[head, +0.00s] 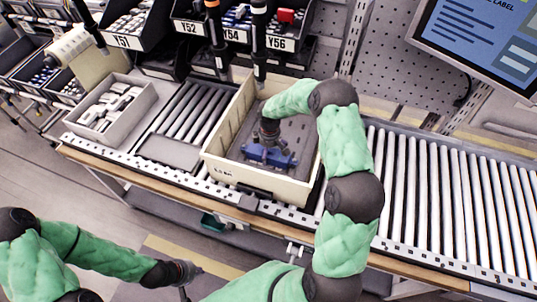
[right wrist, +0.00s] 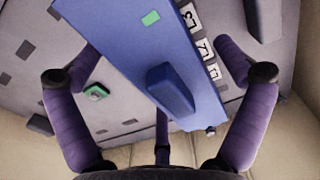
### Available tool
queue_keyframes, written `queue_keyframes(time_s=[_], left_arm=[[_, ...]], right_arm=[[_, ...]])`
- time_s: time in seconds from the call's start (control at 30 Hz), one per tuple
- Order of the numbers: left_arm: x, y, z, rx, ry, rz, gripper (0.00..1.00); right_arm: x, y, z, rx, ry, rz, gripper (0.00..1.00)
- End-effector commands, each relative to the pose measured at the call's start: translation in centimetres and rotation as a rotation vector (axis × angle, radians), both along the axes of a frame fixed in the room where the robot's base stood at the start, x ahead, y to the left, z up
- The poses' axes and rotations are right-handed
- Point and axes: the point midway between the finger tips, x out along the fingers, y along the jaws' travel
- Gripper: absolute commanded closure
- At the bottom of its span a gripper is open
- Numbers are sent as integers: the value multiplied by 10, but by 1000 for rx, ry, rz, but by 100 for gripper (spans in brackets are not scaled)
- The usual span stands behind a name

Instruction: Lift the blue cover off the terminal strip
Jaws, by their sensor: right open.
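The blue cover (head: 275,157) lies in a cream bin (head: 220,170) on the roller conveyor. In the right wrist view, the cover (right wrist: 130,45) has a raised blue grip block (right wrist: 170,88), a green patch and white number labels along one edge. The terminal strip beneath is mostly hidden and I cannot make it out clearly. My right gripper (head: 268,140) points down into the bin above the cover. Its purple fingers (right wrist: 158,58) are spread on either side of the cover and hold nothing. My left gripper (head: 187,272) is low, in front of the conveyor, away from the bin; its fingers are unclear.
A grey tray of white parts (head: 112,105) stands left of the bin. Tools (head: 259,40) hang above the bin's back edge. Labelled part bins (head: 240,35) line the back, and a monitor (head: 480,35) is at upper right. The rollers (head: 450,190) right of the bin are clear.

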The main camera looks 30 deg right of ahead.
Motion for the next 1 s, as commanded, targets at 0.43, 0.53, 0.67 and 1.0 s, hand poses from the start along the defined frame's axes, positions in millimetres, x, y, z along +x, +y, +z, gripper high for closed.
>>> queue_keyframes(time_s=[0.43,0.53,0.67,1.0], left_arm=[[0,0,0,0,0,0,100],[0,0,0,0,0,0,100],[0,0,0,0,0,0,100],[0,0,10,0,0,0,100]], right_arm=[[0,0,0,0,0,0,79],[0,0,1,1,-1,0,79],[0,0,1,1,-1,0,79],[1,0,51,-1,-5,0,79]])
